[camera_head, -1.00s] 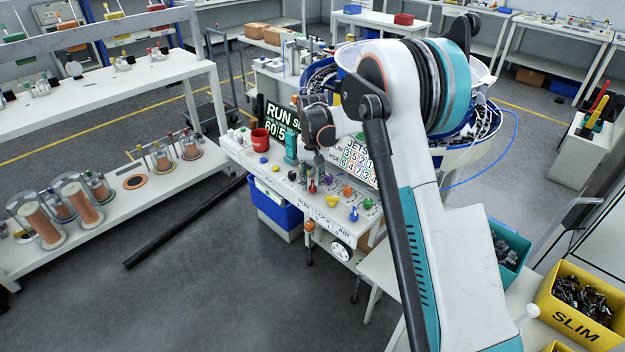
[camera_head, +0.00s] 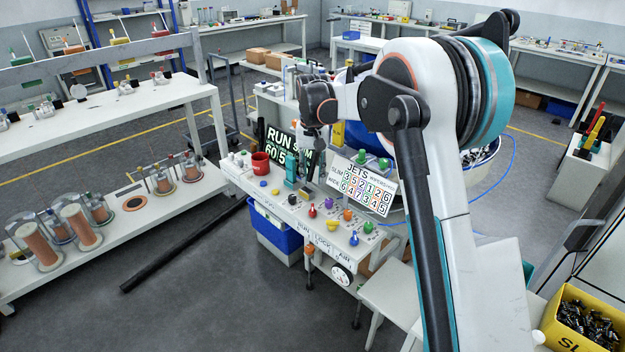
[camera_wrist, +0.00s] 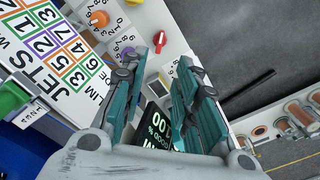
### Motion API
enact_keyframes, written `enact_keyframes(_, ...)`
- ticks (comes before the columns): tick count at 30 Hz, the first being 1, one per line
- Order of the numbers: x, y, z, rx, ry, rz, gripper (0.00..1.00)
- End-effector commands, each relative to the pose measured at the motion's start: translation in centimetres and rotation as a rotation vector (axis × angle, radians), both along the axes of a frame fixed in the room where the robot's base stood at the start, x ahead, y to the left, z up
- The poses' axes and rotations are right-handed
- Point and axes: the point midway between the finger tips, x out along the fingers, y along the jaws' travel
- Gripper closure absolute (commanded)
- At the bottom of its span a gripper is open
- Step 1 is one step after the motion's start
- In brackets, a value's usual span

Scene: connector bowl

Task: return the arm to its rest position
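My arm (camera_head: 455,175) rises from the lower right in the head view, bends at a high elbow and reaches left over the console. Its wrist (camera_head: 320,105) hangs above the back of the console, near the RUN display. My gripper (camera_wrist: 172,56) shows in the wrist view with its two teal fingers apart. Nothing is held between them, and the console's white top and part of a black display show through the gap.
A yellow bin (camera_head: 560,325) is at lower right. Open floor (camera_head: 230,310) lies in front.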

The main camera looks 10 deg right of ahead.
Motion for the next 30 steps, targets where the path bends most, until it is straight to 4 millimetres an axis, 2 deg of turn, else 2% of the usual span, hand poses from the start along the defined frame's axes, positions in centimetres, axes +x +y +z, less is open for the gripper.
enact_keyframes(9, -0.1, 0.0, 0.2, 0.000, -0.001, 0.000, 0.72)
enact_keyframes(14, -1.4, -0.1, 1.8, 0.000, -0.023, 0.009, 0.72)
enact_keyframes(21, -6.2, -0.3, 6.6, -0.001, -0.110, 0.044, 0.72)
enact_keyframes(30, -13.5, -0.6, 11.1, -0.008, -0.225, 0.091, 0.72)
